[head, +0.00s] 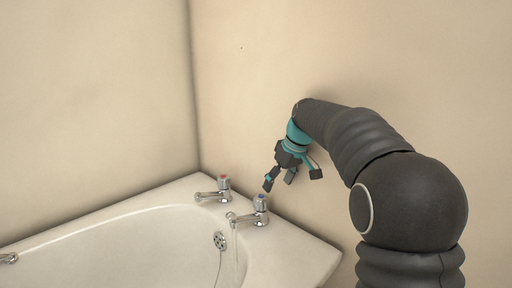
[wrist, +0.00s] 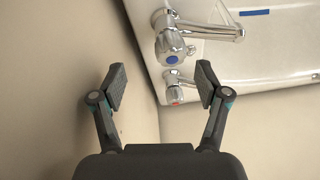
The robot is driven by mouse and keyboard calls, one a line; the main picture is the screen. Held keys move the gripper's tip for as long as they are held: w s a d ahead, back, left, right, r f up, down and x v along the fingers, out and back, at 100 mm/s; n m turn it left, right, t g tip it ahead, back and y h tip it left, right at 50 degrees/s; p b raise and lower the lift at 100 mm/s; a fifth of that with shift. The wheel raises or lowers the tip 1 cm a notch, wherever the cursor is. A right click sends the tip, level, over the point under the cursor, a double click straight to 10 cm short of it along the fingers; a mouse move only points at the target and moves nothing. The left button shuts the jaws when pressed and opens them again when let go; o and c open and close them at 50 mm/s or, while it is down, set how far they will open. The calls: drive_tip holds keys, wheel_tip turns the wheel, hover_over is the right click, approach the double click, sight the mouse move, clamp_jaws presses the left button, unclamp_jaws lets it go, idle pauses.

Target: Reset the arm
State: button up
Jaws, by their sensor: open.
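My gripper (head: 279,181) is open and empty in the head view, above and behind the taps near the wall. Its two fingers also stand apart in the wrist view (wrist: 160,83). The blue-marked chrome tap (head: 261,204) is just below and to the left of my gripper, apart from it. In the wrist view this blue-marked tap (wrist: 173,50) lies beyond the fingertips. A thin, faint stream of water (head: 236,246) appears under its spout. The red-marked tap (head: 223,185) is farther back, near the corner; it shows in the wrist view too (wrist: 174,94).
The white bathtub (head: 305,257) fills the lower left of the head view, with a round overflow fitting (head: 219,240) on its inner wall. Beige walls (head: 300,50) meet in a corner behind the taps, and one is close to my arm. The space above the tub is clear.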

drive_tip(key=s+d+f+m+t+h, duration=0.1)
drive_tip(key=s+d+m, duration=0.1)
drive_tip(key=s, duration=1)
drive_tip(key=s+d+f+m+t+h, duration=0.1)
drive_tip(key=s+d+f+m, duration=0.1)
drive_tip(key=s, duration=1)
drive_tip(key=s+d+f+m+t+h+p, duration=0.1)
drive_tip(key=s+d+m, duration=0.2)
drive_tip(key=s, duration=0.9)
drive_tip(key=shift+s+d+f+m, duration=0.15)
drive_tip(key=shift+s+d+m, duration=0.25)
drive_tip(key=shift+d, duration=0.55)
drive_tip(key=shift+c, duration=0.3)
